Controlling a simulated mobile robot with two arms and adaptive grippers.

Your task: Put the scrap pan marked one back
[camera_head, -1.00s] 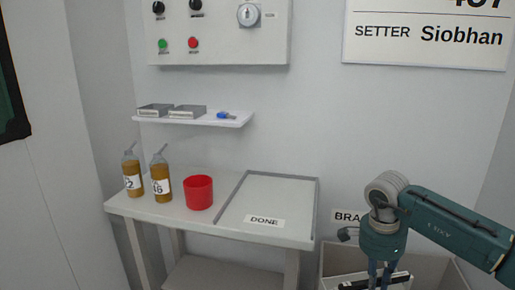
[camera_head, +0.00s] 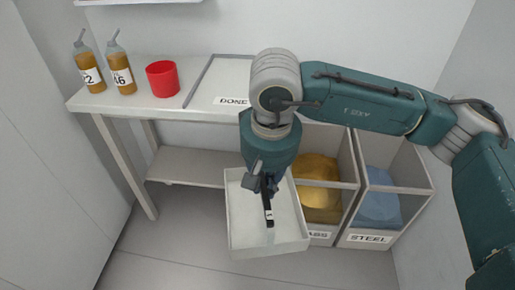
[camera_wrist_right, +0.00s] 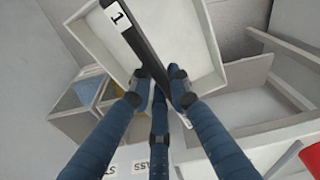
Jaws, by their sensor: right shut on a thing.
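The scrap pan marked one (camera_head: 243,212) is a white, shallow rectangular pan with a black handle bar (camera_head: 268,207) bearing a "1" label. My right gripper (camera_head: 266,184) is shut on this handle. The pan hangs in front of the work table, left of the scrap bins, and its inside looks empty. In the right wrist view the pan (camera_wrist_right: 203,50) lies beyond the fingers (camera_wrist_right: 165,88), with the black handle between them. My left gripper is not in view.
A white table (camera_head: 135,98) holds two amber bottles (camera_head: 121,70), a red cup (camera_head: 162,79) and a framed area marked DONE. Its lower shelf (camera_head: 190,165) looks bare. The brass bin (camera_head: 320,235) with golden scrap and the steel bin (camera_head: 385,243) with bluish scrap stand at the right.

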